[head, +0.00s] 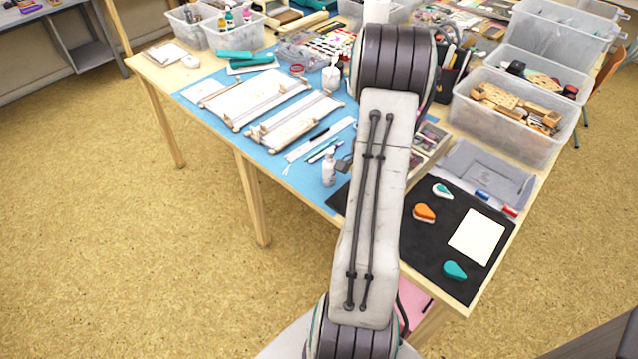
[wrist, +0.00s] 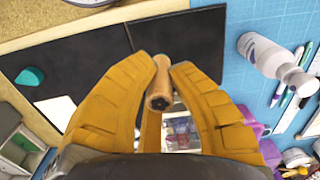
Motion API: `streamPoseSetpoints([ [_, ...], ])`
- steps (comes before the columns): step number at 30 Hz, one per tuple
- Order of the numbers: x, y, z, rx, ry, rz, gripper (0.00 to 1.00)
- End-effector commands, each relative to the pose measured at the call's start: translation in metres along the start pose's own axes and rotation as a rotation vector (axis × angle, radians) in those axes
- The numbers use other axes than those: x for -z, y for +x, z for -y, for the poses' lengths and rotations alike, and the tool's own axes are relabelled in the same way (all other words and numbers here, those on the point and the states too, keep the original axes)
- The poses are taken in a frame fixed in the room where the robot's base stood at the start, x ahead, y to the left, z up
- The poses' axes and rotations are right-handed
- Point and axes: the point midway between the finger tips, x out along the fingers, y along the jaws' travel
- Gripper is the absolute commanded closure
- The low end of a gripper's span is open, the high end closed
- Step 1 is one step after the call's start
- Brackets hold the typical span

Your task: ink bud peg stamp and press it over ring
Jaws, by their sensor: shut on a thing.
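In the wrist view my gripper (wrist: 163,68) is shut on a light wooden peg stamp (wrist: 160,85). One round end of the peg faces the camera and bears a small dark mark. The head view hides my gripper and the peg behind my arm. On the dark mat (head: 430,246), the head view shows drop-shaped pads: a teal one (head: 455,270), an orange one (head: 424,213) and a white-and-teal one (head: 443,191). The white card (head: 477,236) lies to their right; no ring can be made out on it. The teal pad (wrist: 29,76) also shows at left in the wrist view.
A white bottle (head: 328,168) stands on the blue mat (head: 308,186), left of my arm. A grey tray (head: 485,172) and a clear bin of wooden blocks (head: 510,115) stand behind the dark mat. Red and blue markers lie by the tray.

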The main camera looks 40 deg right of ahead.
Motion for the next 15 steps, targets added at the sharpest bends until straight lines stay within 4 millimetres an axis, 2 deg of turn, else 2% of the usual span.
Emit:
streamPoseSetpoints([
  [1,0.012,0.004,-0.020,0.001,0.058,0.001,1.00],
  [6,0.042,0.011,-0.081,0.004,0.228,0.002,1.00],
  [15,0.073,0.022,-0.197,0.009,0.539,0.004,1.00],
])
